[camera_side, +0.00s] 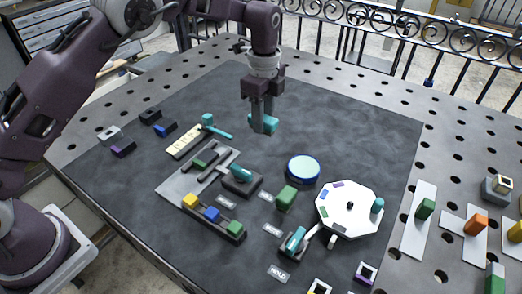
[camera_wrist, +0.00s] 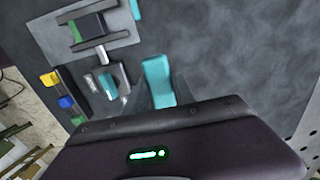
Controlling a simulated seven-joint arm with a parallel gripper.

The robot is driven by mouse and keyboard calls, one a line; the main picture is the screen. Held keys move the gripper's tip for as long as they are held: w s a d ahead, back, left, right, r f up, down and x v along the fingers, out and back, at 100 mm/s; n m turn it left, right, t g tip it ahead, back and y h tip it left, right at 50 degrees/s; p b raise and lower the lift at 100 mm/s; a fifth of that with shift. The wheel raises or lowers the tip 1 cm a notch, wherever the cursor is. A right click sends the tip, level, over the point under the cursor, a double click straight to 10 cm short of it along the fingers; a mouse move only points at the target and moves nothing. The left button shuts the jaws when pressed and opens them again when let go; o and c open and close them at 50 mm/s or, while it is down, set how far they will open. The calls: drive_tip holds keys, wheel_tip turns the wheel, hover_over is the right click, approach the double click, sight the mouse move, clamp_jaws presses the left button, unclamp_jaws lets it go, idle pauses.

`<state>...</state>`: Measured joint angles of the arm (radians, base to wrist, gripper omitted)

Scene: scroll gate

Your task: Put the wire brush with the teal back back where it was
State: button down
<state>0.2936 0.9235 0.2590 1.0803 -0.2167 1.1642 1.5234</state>
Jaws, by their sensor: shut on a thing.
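My gripper (camera_side: 263,123) points down above the back middle of the dark mat and is shut on a teal block-shaped thing (camera_side: 268,121), which looks like the teal back of the wire brush. It is held clear of the mat. In the wrist view the teal back (camera_wrist: 157,80) lies just ahead of my gripper's dark body; no bristles can be made out. Other teal things are on the mat: a hammer-shaped one (camera_side: 216,127), a piece on a dark block (camera_side: 241,173), and one in a dark holder (camera_side: 294,241).
A round blue-rimmed tin (camera_side: 303,168) and a white octagonal turntable (camera_side: 349,211) stand to the right. A grey plate (camera_side: 180,182) and a rack of coloured blocks (camera_side: 213,218) stand left of centre. The mat's back right (camera_side: 350,120) is clear.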

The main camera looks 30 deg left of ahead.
sight(263, 154)
wheel_tip(263, 154, down, 8)
drive_tip(key=shift+f, duration=0.2)
drive_tip(key=shift+f, duration=0.1)
drive_tip(key=c, duration=1.1)
unclamp_jaws()
drive_tip(key=shift+o, duration=0.2)
wheel_tip(263, 154, up, 12)
drive_tip(key=shift+r, duration=0.15)
drive_tip(key=shift+r, duration=0.1)
